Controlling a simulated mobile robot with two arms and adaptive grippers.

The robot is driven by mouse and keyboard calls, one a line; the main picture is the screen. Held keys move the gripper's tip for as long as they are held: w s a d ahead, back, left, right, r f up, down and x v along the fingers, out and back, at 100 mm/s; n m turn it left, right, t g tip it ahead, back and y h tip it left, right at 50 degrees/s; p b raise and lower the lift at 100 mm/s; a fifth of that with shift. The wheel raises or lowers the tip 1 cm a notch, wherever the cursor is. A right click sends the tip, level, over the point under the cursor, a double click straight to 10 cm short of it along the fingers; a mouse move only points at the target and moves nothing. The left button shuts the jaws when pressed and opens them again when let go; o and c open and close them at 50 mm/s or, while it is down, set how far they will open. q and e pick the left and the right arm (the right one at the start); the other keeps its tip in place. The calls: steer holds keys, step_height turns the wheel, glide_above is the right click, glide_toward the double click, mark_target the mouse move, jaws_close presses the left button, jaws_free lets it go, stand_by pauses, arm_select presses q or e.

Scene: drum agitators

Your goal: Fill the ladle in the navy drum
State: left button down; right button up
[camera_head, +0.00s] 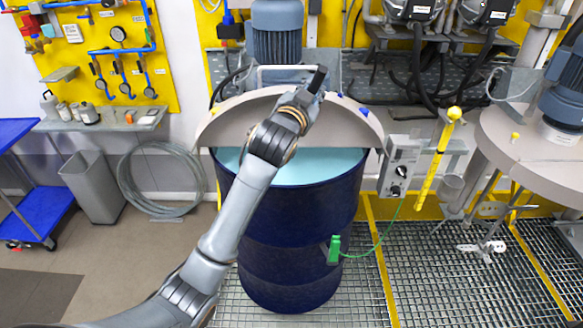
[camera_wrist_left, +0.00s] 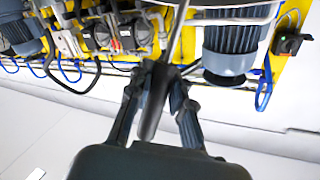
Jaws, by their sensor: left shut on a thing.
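The navy drum (camera_head: 290,235) stands upright on the grating in the head view, with pale blue liquid (camera_head: 315,168) showing below a beige half lid (camera_head: 240,125). My left gripper (camera_head: 316,92) is above the lid near the drum's back, its arm crossing in front of the drum. In the left wrist view, my left gripper (camera_wrist_left: 158,92) is shut on the ladle's dark handle (camera_wrist_left: 152,112); its thin metal shaft (camera_wrist_left: 178,35) runs up toward the top of the picture. The ladle's bowl cannot be made out. My right gripper is not in view.
A blue-grey motor (camera_head: 277,35) stands behind the lid. A control box (camera_head: 398,165) and a yellow post (camera_head: 436,155) are close on the drum's right, a second beige lid (camera_head: 530,140) farther right. A grey bin (camera_head: 92,188) and hose coil (camera_head: 150,205) stand left.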

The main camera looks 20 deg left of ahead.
arm_select(q)
steer(key=shift+s+r, duration=0.1)
steer(key=s+d, duration=0.2)
steer(key=s, duration=0.7)
steer(key=s+d, duration=0.3)
steer(key=s, duration=0.7)
steer(key=shift+d, duration=0.3)
stand_by(0.7)
